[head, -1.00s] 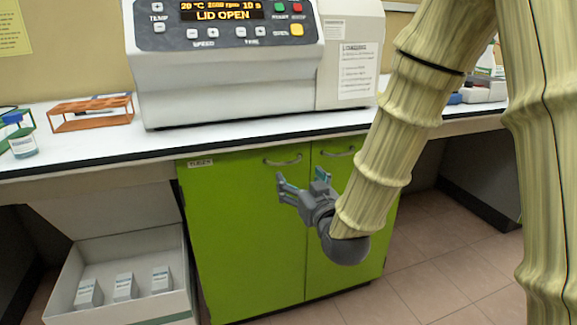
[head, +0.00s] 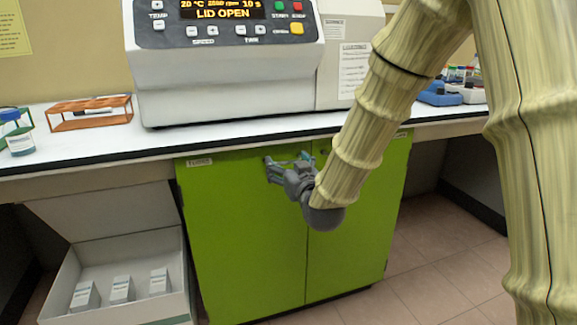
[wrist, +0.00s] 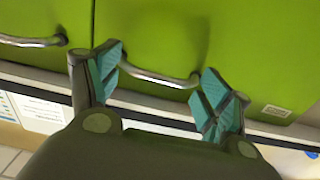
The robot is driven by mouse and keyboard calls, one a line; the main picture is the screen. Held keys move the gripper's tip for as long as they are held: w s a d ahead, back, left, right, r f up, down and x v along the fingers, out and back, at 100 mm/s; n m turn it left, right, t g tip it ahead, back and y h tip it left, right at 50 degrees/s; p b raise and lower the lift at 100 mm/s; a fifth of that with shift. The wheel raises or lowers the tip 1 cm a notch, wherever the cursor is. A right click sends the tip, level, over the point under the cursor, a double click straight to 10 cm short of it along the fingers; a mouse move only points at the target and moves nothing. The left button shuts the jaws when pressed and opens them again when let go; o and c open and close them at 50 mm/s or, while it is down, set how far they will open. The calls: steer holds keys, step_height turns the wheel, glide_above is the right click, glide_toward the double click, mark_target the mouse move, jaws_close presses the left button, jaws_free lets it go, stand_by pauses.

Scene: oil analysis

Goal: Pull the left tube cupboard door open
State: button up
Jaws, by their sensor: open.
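The green cupboard under the bench has a left door (head: 240,240) and a right door (head: 350,235), and both look shut. The left door carries a small label (head: 198,162). My gripper (head: 287,163) is at the top of the left door, over its handle, which it mostly hides in the head view. In the wrist view, the curved metal handle (wrist: 155,78) lies between the spread teal-padded fingers of my gripper (wrist: 160,80). The fingers are open, one near each end of the handle. I cannot tell whether they touch it.
The right door's handle (wrist: 30,41) is beside my gripper in the wrist view. A white open box (head: 120,300) with small cartons stands left of the cupboard. The bench edge (head: 100,160) overhangs the doors, with a centrifuge (head: 235,85) above. The floor (head: 420,270) at right is clear.

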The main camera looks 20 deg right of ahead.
jaws_close()
stand_by(0.4)
